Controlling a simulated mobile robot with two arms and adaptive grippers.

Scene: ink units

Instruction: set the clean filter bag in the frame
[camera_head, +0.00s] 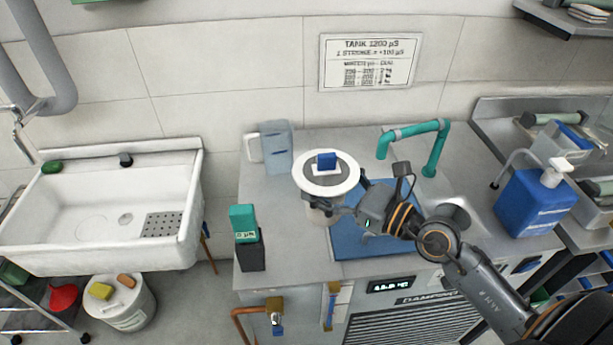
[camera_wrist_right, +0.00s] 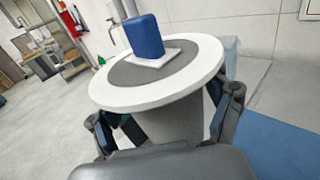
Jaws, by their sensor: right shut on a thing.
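The filter bag (camera_head: 343,186) appears as a wide white rim around a grey disc, with a paler body below. A blue block on a white square (camera_head: 327,161) sits on its top. My right gripper (camera_head: 330,208) is shut on the body just under the rim. In the right wrist view, the gripper's fingers (camera_wrist_right: 168,120) stand on both sides of the grey body, below the white rim (camera_wrist_right: 205,74). I cannot make out a separate frame. My left gripper is not in view.
A grey-blue container (camera_head: 277,147) stands behind the bag, and a teal-topped dark box (camera_head: 248,238) at the counter's front left. A blue pump bottle (camera_head: 535,200) stands right. A white sink (camera_head: 110,205) is left.

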